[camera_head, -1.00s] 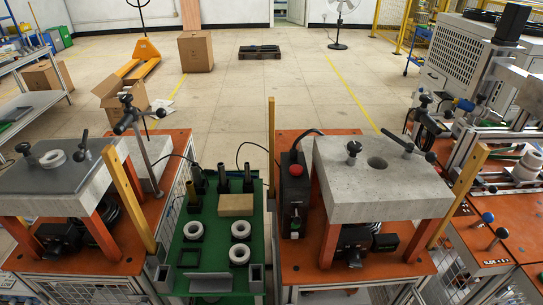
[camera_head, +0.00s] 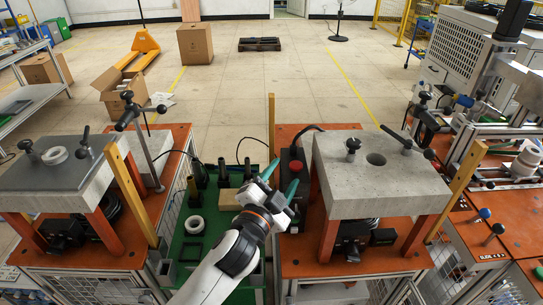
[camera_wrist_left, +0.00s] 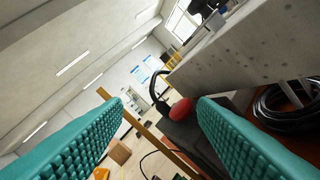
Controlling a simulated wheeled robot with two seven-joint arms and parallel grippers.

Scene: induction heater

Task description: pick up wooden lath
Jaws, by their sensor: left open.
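Upright wooden laths stand at the fixtures. Another lath (camera_head: 132,195) leans at the left fixture, and one (camera_head: 457,188) at the right edge of the right fixture. My left gripper (camera_head: 281,178) is over the green table, its teal fingers apart and pointing up and forward. In the left wrist view a lath (camera_wrist_left: 150,134) crosses slantwise beyond the open, empty fingers (camera_wrist_left: 160,101). My right gripper is out of view.
A grey slab (camera_head: 372,205) on orange legs stands right of my gripper. A black box with a red button (camera_head: 295,166) is close beside it. Another slab fixture (camera_head: 75,200) is at left.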

